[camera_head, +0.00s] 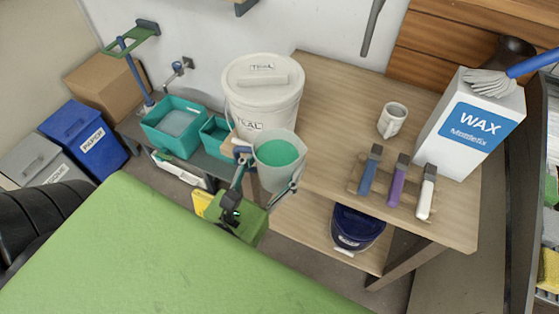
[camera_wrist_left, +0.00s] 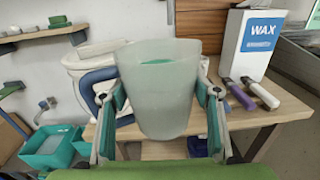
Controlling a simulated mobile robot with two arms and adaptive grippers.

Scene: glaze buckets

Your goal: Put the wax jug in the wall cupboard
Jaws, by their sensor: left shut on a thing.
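A translucent jug (camera_head: 277,174) with teal-green contents is clasped between the two fingers of my left gripper (camera_head: 267,178). It is upright, in front of the TEAL bucket and near the bench's left front edge. In the left wrist view the jug (camera_wrist_left: 157,95) fills the middle, with one finger of my left gripper (camera_wrist_left: 160,105) on each side. A blue loop shows on its left; I cannot tell if it is the jug's handle. A white WAX container (camera_head: 467,130) stands at the bench's right end. I cannot make out the wall cupboard. My right gripper is not in view.
The wooden bench (camera_head: 335,85) holds a lidded TEAL bucket (camera_head: 262,95), a white mug (camera_head: 392,120) and several handled tools (camera_head: 397,185). Teal tubs (camera_head: 172,130) stand left. A dark blue bucket (camera_head: 355,228) is below. The bench's middle is fairly clear.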

